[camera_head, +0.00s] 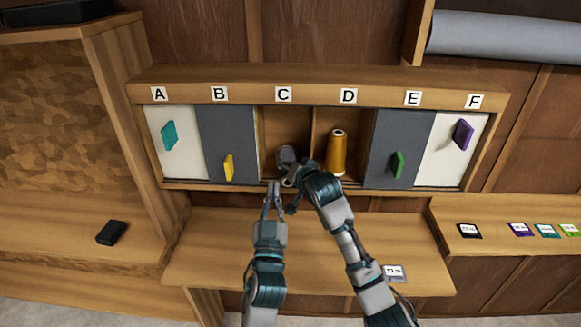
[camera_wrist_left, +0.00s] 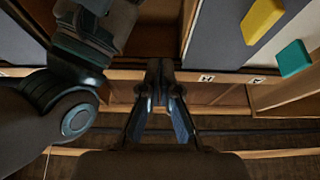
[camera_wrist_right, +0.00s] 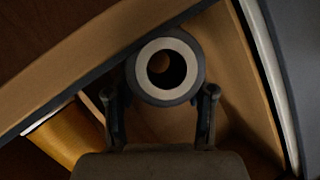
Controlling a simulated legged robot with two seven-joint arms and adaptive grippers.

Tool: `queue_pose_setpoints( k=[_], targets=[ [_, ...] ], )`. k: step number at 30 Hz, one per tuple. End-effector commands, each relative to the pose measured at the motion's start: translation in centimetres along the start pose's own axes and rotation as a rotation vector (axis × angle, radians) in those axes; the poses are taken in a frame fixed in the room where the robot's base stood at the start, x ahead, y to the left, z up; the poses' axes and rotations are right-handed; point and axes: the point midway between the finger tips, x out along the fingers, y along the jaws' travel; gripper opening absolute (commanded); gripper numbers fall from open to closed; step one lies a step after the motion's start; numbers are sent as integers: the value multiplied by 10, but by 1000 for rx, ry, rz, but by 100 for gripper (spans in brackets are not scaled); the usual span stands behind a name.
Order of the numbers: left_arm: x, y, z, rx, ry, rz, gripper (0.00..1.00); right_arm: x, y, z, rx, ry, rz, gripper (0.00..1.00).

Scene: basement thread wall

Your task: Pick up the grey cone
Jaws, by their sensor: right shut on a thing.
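The grey cone (camera_head: 287,154) is in the open compartment under label C, partly hidden by my right gripper. In the right wrist view the cone (camera_wrist_right: 190,73) shows end-on, as a dark ring with a pale inner ring and a round hole. My right gripper (camera_wrist_right: 162,92) has one finger on each side of it and is shut on it. In the head view my right gripper (camera_head: 289,180) is at the front of compartment C. My left gripper (camera_head: 273,186) is just in front of the shelf's lower edge, empty, its fingertips together; they also show in the left wrist view (camera_wrist_left: 160,68).
An orange-yellow cone (camera_head: 337,152) stands in compartment D, right of my right gripper. Panels with coloured handles cover A, B, E and F. A wooden ledge (camera_head: 215,245) below holds a small label card (camera_head: 394,273). My two arms are close together.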

Motion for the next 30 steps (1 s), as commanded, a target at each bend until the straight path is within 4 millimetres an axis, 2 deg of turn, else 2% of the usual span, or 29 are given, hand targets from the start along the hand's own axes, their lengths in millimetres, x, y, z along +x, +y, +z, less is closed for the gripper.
queue_pose_setpoints(
  k=[5, 15, 17, 19, 20, 23, 26, 30],
  targets=[
    [-15, 0, 0, 0, 0, -1, 0, 1, 2, 2, 0, -4, 3, 14],
    [-16, 0, 1, 1, -1, -1, 0, 1, 2, 2, 0, -5, 3, 14],
    [-18, -2, 4, 6, -12, -4, 0, 1, 2, 2, 0, -5, 3, 14],
    [-23, -5, 18, 24, -51, -15, 0, 1, 2, 2, 0, -5, 3, 14],
    [-28, -8, 27, 38, -79, -24, 0, 1, 2, 2, 0, -5, 4, 14],
    [-53, -22, 74, 112, -228, -59, 0, 1, 2, 2, 0, -5, 4, 14],
    [-100, -42, 136, 219, -450, -93, 0, 2, 2, 2, 0, -5, 4, 14],
    [-186, -69, 225, 328, -784, -83, 0, 2, 2, 2, 0, -5, 4, 14]
  ],
)
